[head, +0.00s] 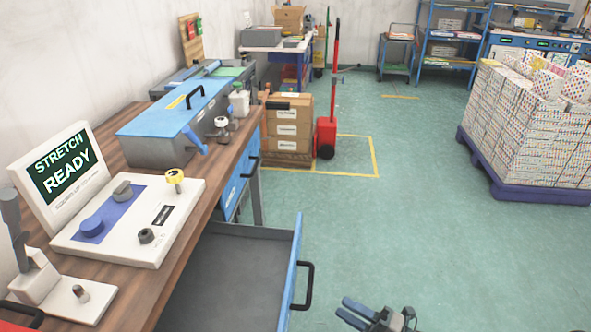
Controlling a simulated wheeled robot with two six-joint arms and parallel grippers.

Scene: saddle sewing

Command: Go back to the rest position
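My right gripper (342,306) shows at the bottom edge, low over the green floor, right of the open drawer. Its two blue fingers point left with a narrow gap between them, and nothing shows between them. The rest of the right arm is mostly cut off by the frame. My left gripper is not in view.
An open grey drawer (235,285) with a blue front juts from the wooden workbench (178,290) near my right gripper. A panel (130,220) and a screen reading "STRETCH READY" (62,168) stand on the bench. Green floor (420,210) is clear toward a loaded pallet (530,190).

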